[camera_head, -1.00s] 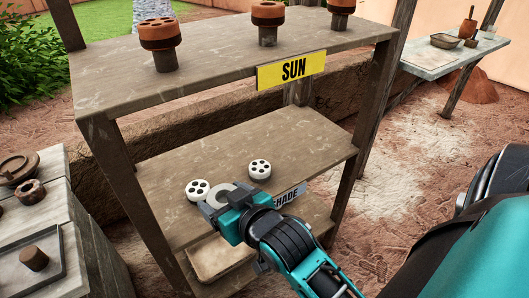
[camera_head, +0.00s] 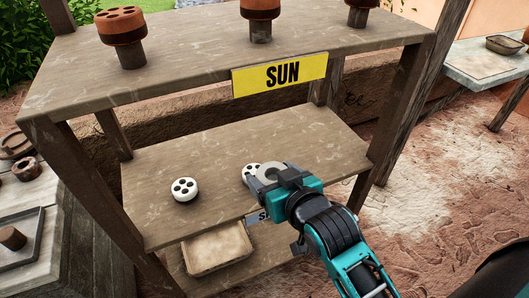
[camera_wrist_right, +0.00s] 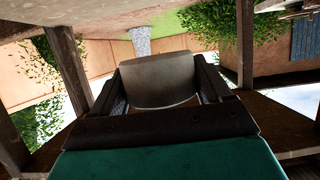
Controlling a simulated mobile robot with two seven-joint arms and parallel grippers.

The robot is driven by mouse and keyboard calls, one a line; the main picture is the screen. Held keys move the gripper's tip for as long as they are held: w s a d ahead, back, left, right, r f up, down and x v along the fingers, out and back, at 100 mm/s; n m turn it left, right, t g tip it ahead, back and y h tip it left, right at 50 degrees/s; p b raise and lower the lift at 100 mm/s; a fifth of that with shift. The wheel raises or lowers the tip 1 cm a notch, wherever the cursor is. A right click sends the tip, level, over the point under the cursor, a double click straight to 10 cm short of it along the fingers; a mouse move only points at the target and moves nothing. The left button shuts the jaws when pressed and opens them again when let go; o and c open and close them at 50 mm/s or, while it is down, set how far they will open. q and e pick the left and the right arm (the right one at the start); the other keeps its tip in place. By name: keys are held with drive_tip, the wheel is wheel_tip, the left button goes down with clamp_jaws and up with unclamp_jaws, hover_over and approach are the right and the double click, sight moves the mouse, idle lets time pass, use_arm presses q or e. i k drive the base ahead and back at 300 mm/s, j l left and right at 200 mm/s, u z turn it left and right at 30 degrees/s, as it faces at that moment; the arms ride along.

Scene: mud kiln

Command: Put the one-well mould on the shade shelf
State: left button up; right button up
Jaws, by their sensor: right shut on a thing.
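My right gripper (camera_head: 271,177) is shut on a grey round mould (camera_head: 267,171) with one round well in its top. The right wrist view shows the mould's smooth grey side (camera_wrist_right: 158,80) between the two fingers. Gripper and mould are at the front of the shade shelf (camera_head: 215,155), the middle board. I cannot tell whether the mould touches the board. The SHADE sign (camera_head: 263,216) on the front edge is mostly hidden behind my gripper and arm. My left gripper is not in view.
A white mould with several holes (camera_head: 184,189) stands on the shade shelf. Another (camera_head: 249,171) is partly hidden behind the held mould. The board's right part is clear. The sun shelf (camera_head: 190,55) with its yellow sign (camera_head: 281,74) is above. A tray (camera_head: 217,250) lies below.

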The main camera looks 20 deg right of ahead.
sight(312, 160)
drive_tip(key=i+l, duration=0.1)
drive_tip(key=l, duration=0.3)
drive_tip(key=i+l, duration=0.1)
drive_tip(key=l, duration=0.35)
drive_tip(key=i+l+z, duration=0.1)
drive_tip(key=l, duration=0.3)
